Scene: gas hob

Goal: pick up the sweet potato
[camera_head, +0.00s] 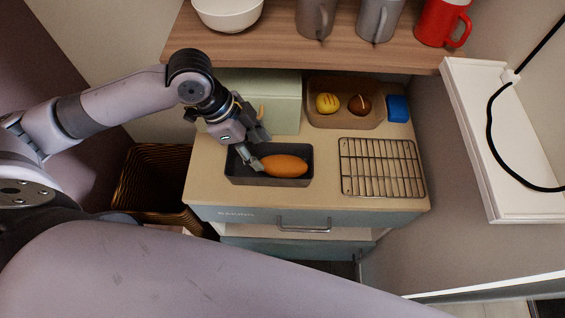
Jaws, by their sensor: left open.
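The sweet potato (285,166) is an orange, elongated shape. It lies in a dark rectangular pan (290,182) on the counter, in the middle of the head view. My left gripper (257,150) is just left of and above the sweet potato, with its fingers reaching down over the pan's left part. It is open, and I cannot tell whether a finger touches the sweet potato. My right gripper is not in view.
A wire rack (381,168) lies right of the pan. Behind are a brown tray (340,118) with a yellow item and a brown item, a blue block (398,108) and a pale green box (282,100). A wooden shelf (290,52) with mugs overhangs the back.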

